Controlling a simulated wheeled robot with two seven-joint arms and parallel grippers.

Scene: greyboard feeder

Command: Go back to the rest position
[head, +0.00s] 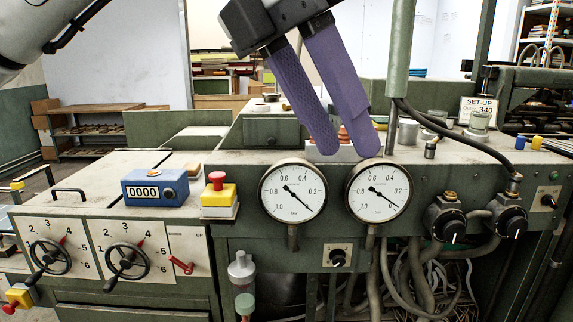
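My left gripper (347,148) comes in from the top, with two long purple fingers pointing down. The fingers are apart, and nothing is held between them. The fingertips show in front of the top of the green machine (250,160), just above the two dial gauges. I cannot tell how far they are from the machine's surface. Part of the machine's top and a small reddish part (343,133) are partly covered by the fingers. My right gripper is not in view.
The left pressure gauge (292,190) and right gauge (379,190) are on the machine's front. A blue counter (155,187) and a red-and-yellow stop button (218,190) sit left. A green upright post (399,50) stands right of my fingers. Cables hang at right.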

